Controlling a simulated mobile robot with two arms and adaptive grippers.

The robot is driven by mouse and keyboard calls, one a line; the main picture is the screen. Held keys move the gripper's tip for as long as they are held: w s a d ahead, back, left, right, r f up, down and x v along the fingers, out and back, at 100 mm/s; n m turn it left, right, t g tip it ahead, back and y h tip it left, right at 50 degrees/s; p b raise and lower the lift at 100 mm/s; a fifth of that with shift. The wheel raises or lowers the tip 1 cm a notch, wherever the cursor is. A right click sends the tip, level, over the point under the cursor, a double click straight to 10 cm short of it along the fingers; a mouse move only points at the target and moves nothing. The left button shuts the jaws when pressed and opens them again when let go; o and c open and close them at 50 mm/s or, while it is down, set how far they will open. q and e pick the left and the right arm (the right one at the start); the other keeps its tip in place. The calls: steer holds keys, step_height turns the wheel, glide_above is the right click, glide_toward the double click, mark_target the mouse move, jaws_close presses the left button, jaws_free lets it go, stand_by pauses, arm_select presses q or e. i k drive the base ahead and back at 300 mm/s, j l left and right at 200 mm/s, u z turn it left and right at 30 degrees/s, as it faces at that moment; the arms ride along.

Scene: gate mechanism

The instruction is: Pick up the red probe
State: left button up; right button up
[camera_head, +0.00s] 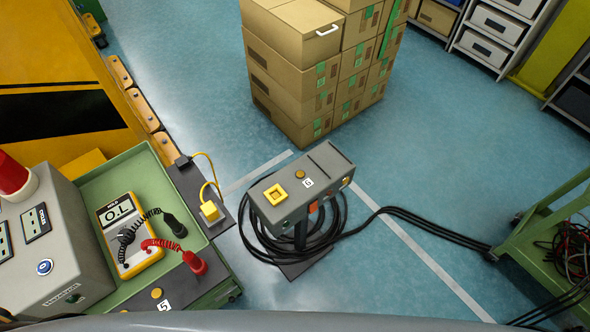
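The red probe (194,262) lies at the right side of a green tray (128,168), near its front right corner. A curly red lead joins it to a yellow multimeter (128,236) whose screen reads "O.L". A black probe (175,225) with a curly black lead lies just behind the red one. Neither of my grippers shows in the head view.
A grey control box (42,240) with a red dome stands left of the tray. A grey pedestal box (300,188) with coiled black cable stands to the right. Stacked cartons (290,75) stand behind. A green cart (550,228) is at far right. Blue floor lies between.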

mark_target(197, 264)
steer(key=k+j+u, duration=0.1)
steer(key=j+u, duration=0.15)
steer(key=u, duration=0.15)
steer(key=j+u, duration=0.25)
steer(key=u, duration=0.15)
steer(key=k, duration=0.05)
